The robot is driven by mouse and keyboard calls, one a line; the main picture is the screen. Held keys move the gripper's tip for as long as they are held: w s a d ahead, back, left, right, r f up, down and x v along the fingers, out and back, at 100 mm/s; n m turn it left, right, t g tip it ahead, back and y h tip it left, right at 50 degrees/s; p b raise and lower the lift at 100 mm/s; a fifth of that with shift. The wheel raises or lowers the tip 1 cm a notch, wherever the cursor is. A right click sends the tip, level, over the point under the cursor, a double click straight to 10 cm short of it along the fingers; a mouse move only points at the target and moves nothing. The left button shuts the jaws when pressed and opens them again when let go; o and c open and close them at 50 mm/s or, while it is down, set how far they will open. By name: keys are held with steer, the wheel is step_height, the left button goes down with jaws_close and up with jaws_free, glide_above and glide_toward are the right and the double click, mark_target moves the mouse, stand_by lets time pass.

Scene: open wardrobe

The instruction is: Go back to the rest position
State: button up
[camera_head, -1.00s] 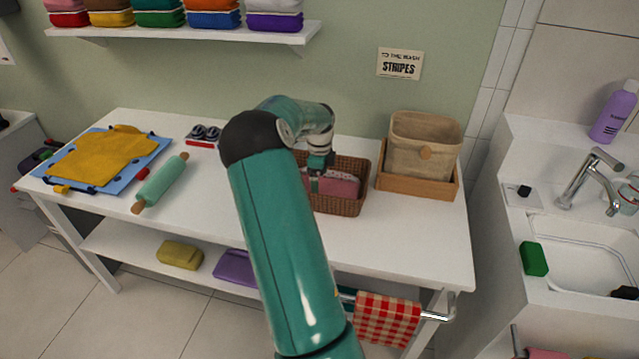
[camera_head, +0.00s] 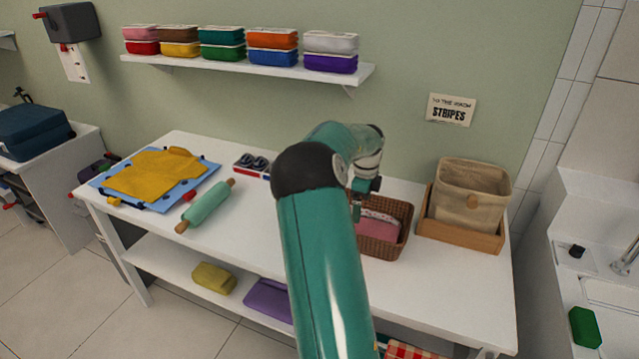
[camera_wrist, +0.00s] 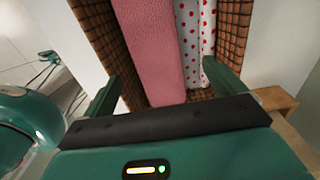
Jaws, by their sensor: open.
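My gripper (camera_head: 362,200) is at the wicker basket (camera_head: 404,229) on the white table, with my teal arm reaching across from the front. The basket holds a folded pink cloth (camera_head: 377,226). In the wrist view, my gripper (camera_wrist: 160,82) has its two fingers spread wide apart. Below them are the pink cloth (camera_wrist: 147,45) and a white cloth with red dots (camera_wrist: 197,35), side by side inside the basket (camera_wrist: 100,30). The gripper grips nothing; whether a fingertip touches the basket or cloths I cannot tell.
A beige fabric bin (camera_head: 470,190) in a wooden tray (camera_head: 455,232) stands right of the basket. A rolling pin (camera_head: 205,206) and a yellow cloth (camera_head: 155,174) on a blue mat lie left. A wall shelf (camera_head: 225,68) with folded cloths hangs behind. A sink is at the right.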

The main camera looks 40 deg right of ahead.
steer(key=a+r+n+t, duration=0.1)
steer(key=a+r+n, duration=0.4)
steer(key=a, duration=0.5)
steer(key=a+r+n+t+y, duration=0.1)
steer(key=a+r+n, duration=0.4)
steer(key=a, duration=0.4)
steer(key=a+r+n+t, duration=0.1)
steer(key=a+r+n, duration=0.4)
steer(key=a, duration=0.5)
steer(key=s+a+r+n+t, duration=0.1)
steer(key=s+a+n, duration=0.6)
steer(key=a+n, duration=0.1)
steer(key=s+a+r+n+t+h, duration=0.1)
steer(key=s+a+n, duration=0.6)
steer(key=a, duration=0.4)
steer(key=shift+a+n+t, duration=0.25)
steer(key=shift+n+t, duration=0.05)
steer(key=shift+n, duration=0.3)
